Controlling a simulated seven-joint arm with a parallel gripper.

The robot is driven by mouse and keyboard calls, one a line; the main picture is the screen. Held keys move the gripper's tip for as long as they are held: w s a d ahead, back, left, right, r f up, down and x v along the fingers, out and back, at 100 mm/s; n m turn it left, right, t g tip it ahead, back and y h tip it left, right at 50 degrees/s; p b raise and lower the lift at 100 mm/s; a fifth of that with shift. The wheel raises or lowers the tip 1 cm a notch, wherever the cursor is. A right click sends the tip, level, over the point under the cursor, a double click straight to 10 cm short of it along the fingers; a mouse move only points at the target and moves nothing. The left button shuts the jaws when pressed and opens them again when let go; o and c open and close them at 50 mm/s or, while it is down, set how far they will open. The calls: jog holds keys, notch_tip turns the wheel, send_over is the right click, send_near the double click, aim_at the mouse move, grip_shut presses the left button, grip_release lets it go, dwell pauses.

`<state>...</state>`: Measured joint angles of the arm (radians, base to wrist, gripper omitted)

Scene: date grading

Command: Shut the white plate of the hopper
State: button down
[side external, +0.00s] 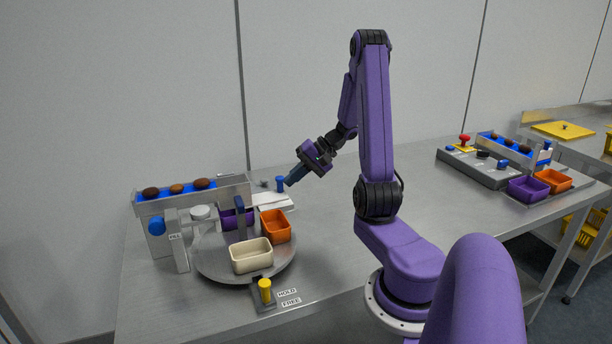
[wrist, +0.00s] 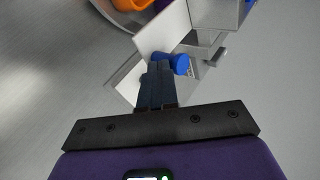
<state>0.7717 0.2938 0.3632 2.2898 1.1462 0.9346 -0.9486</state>
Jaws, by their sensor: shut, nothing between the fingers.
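The hopper (side external: 195,192) stands at the left of the table, a grey body with a blue-lined trough holding brown dates. Its white plate (side external: 272,202) sticks out from the right end, with a blue knob (side external: 280,184) standing on it. In the wrist view the white plate (wrist: 163,28) lies just beyond my fingers, and the blue knob (wrist: 181,64) is at the right of the fingertips. My gripper (side external: 289,181) is shut and empty, pointing down and left beside the knob. In the wrist view its fingertips (wrist: 160,66) partly cover blue; I cannot tell whether they touch the knob.
A round turntable (side external: 215,262) in front of the hopper carries purple, orange (side external: 275,226) and cream (side external: 251,256) bins. A yellow lever (side external: 265,289) stands by HOLD and FREE labels. A second station (side external: 478,167) is at the right. The mid-table is clear.

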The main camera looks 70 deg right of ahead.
aim_at(277, 194)
jog(key=w+a, duration=0.3)
jog(key=shift+w+a, duration=0.3)
jog(key=shift+a, duration=0.1)
jog(key=s+d+f+v, duration=0.1)
jog(key=s+f+v, duration=0.1)
jog(key=v, duration=1.1)
jog(key=w+a+f+n+g+y, duration=0.15)
jog(key=a+n+g, duration=0.75)
jog(key=a, duration=1.1)
jog(key=s+a+n+t+h, duration=0.1)
jog(key=s+a+n+h, duration=0.4)
jog(key=s+a+n, duration=0.8)
jog(key=s+n, duration=0.1)
jog(key=n, duration=0.1)
jog(key=shift+a+f+n+h, duration=0.25)
jog(key=shift+a+n+h, duration=0.05)
jog(key=shift+h, duration=0.05)
